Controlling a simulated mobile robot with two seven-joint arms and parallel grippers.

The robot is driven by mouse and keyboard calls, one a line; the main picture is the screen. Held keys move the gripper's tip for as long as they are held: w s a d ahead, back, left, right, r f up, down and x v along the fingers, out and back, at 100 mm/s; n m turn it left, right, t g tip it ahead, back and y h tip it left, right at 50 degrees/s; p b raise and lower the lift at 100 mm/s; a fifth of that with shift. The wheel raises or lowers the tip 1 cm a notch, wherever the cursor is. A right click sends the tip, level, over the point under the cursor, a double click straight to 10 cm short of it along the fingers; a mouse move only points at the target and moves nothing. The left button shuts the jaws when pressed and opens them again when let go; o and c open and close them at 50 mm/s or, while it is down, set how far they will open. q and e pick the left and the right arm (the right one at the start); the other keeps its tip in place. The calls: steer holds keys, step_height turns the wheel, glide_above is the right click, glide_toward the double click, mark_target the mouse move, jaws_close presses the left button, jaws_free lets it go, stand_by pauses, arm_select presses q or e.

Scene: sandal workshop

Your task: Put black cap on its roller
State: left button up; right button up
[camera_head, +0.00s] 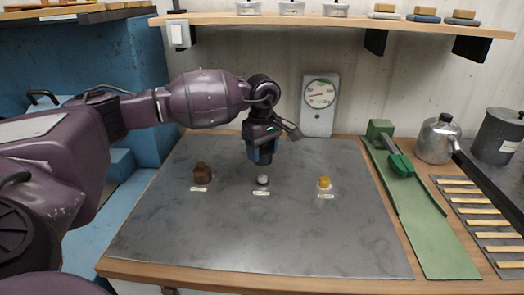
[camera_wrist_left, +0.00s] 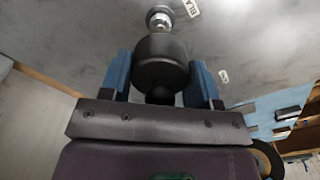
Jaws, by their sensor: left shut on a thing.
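My left gripper (camera_head: 262,158) is shut on the black cap (camera_wrist_left: 162,65), which sits between its two blue fingers in the left wrist view. In the head view I cannot make out the cap apart from the dark gripper. The bare roller with a pale ball top (camera_head: 263,180) stands upright on the grey mat, just below the gripper. The roller also shows beyond the cap in the left wrist view (camera_wrist_left: 159,16). The cap is above the roller and looks apart from it, though it hides part of it. My right gripper is not in view.
A brown capped piece (camera_head: 202,174) stands left of the roller and a yellow-capped one (camera_head: 325,184) right. Small white labels lie in front of them. The front of the grey mat (camera_head: 260,240) is clear. A dial gauge (camera_head: 320,93) stands behind; a green tool (camera_head: 398,163) is right.

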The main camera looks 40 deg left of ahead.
mark_target(262, 176)
arm_select(q)
steer(key=shift+d+f, duration=0.1)
steer(key=shift+f, duration=0.85)
steer(key=shift+f+b, duration=0.65)
steer(key=shift+f, duration=0.7)
step_height(262, 176, down, 2)
steer(key=shift+b, duration=0.4)
steer(key=shift+f, duration=0.35)
